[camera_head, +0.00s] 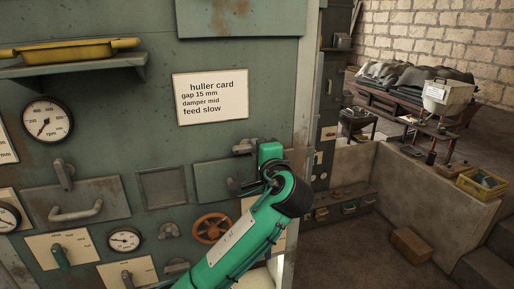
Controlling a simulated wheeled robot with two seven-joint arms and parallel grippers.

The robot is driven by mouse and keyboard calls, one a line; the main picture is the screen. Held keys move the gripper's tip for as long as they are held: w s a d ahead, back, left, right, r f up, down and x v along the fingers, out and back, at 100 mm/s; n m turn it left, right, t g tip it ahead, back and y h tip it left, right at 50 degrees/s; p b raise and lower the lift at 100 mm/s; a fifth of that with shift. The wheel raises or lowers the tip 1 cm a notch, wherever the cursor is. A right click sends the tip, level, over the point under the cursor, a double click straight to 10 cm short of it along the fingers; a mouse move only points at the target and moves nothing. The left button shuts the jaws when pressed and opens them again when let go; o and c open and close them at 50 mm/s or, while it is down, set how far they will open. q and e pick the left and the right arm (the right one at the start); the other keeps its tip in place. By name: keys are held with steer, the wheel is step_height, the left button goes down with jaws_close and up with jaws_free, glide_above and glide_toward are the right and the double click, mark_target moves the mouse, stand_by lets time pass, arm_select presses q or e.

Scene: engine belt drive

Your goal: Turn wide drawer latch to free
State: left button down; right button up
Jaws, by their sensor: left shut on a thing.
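My left arm reaches up from the bottom, and its green gripper (268,153) is at the right end of a grey-green drawer front (212,180) on the machine panel. A small grey latch (243,147) shows at the drawer's top edge, directly left of the gripper. The gripper is shut on this latch; its fingertips and the grip itself are largely hidden. The drawer's dark handle (236,187) is partly covered by my black wrist. The drawer front looks flush with the panel. My right gripper is not in view.
Another drawer (110,190) with its own upright latch (64,173) is at left. A yellow tray (70,52) sits on a shelf. Open floor and a box (411,244) lie right.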

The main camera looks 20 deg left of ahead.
arm_select(q)
steer(key=shift+f, duration=0.1)
steer(key=c, duration=1.4)
jaws_free()
